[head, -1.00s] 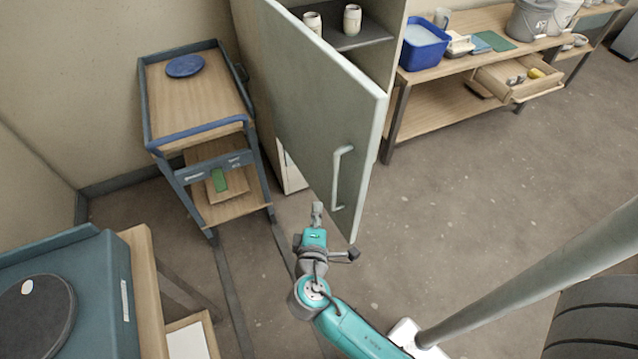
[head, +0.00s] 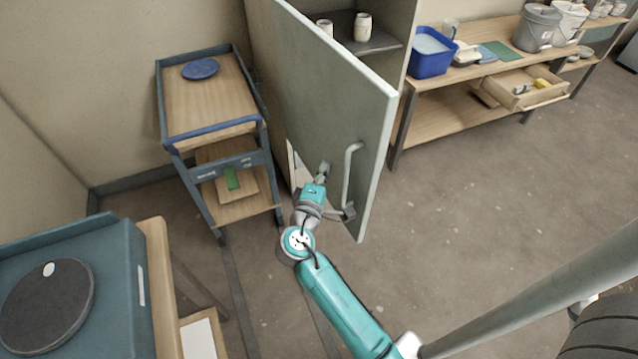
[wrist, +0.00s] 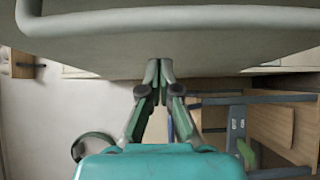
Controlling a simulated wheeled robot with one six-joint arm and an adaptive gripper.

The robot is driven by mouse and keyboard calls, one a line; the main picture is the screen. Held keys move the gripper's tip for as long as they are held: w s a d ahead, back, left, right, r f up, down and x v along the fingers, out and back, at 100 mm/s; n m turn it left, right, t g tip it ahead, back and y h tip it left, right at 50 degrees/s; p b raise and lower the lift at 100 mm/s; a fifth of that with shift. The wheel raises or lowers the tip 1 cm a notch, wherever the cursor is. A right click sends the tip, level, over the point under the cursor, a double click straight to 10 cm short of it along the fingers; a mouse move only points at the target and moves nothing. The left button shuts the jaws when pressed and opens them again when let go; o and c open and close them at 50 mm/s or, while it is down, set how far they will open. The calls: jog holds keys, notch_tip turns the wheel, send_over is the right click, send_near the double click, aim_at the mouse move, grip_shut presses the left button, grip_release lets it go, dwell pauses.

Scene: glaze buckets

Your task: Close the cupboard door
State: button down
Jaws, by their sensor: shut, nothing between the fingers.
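The cupboard door (head: 335,105) is pale grey-green and stands wide open. Its bar handle (head: 348,180) is on the face towards me, near the free edge. The open cupboard (head: 398,60) shows behind it, with a dark shelf. My gripper (head: 324,170) is shut and empty, just left of the handle and close to the door's face. In the wrist view, the closed fingertips (wrist: 160,64) reach the door's lower edge as pictured, and the handle (wrist: 170,18) crosses the top. I cannot tell whether the fingertips touch the door.
A trolley (head: 213,133) with a blue disc (head: 201,69) stands left of the door. A bench (head: 480,60) with a blue tub (head: 431,52), buckets and an open drawer (head: 525,90) is at the right. A teal unit (head: 110,260) is at the lower left. Floor to the right is clear.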

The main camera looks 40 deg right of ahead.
aim_at(343, 152)
jog(key=shift+d, duration=2.45)
jog(key=shift+s+d, duration=0.1)
